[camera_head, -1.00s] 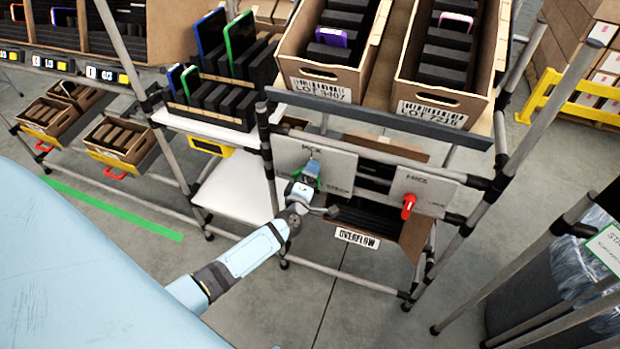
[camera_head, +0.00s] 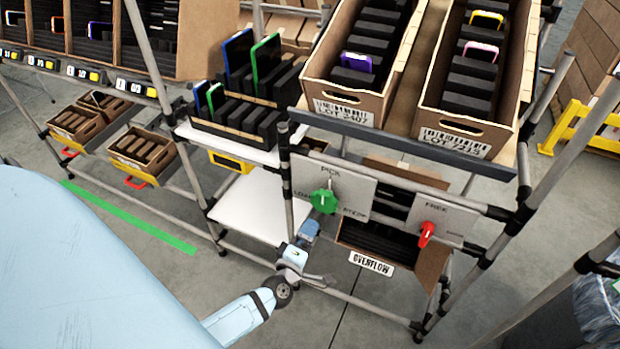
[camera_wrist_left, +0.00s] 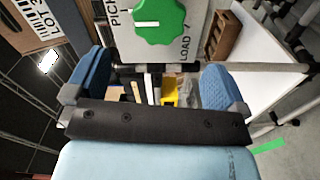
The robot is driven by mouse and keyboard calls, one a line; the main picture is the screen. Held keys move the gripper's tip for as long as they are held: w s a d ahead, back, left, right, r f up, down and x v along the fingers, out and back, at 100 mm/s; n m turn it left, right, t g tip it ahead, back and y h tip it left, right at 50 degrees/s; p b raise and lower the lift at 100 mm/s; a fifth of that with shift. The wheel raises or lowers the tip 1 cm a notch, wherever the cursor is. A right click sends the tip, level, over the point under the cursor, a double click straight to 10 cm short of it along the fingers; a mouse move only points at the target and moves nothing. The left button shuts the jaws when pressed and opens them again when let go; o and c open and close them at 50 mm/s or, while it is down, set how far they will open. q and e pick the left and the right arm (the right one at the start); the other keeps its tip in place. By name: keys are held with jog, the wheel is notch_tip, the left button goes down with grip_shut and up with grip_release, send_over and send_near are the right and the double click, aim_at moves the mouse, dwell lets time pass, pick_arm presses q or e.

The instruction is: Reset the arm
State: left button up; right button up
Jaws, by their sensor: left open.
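My left arm comes in from the lower left of the head view. Its gripper (camera_head: 308,232) is below and a little left of the green knob (camera_head: 324,198), apart from it. In the left wrist view my left gripper (camera_wrist_left: 155,85) shows two blue fingers spread wide with nothing held between them. The green knob shows beyond them at the top of that view (camera_wrist_left: 165,18). It sits on a grey panel (camera_head: 358,195) marked PICK and LOAD. My right gripper is in neither view.
Lot cartons (camera_head: 345,100) holding phones stand tilted above. An overflow box (camera_head: 432,268) is below. A white shelf (camera_head: 250,208) is left of the gripper. Rack poles (camera_head: 575,165) stand at right.

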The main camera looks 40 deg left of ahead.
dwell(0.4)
pick_arm(q)
jog(key=s+d+r+m+g+h+p, duration=0.3)
jog(key=s+d+m, duration=0.3)
jog(key=m, duration=0.4)
jog(key=s+d+r+m+g+h+p, duration=0.3)
jog(key=s+d+m+p, duration=0.3)
jog(key=m, duration=0.5)
jog(key=shift+s+d+r+h, duration=0.45)
jog(key=shift+s+d+h, duration=0.15)
jog(key=shift+s+h, duration=0.35)
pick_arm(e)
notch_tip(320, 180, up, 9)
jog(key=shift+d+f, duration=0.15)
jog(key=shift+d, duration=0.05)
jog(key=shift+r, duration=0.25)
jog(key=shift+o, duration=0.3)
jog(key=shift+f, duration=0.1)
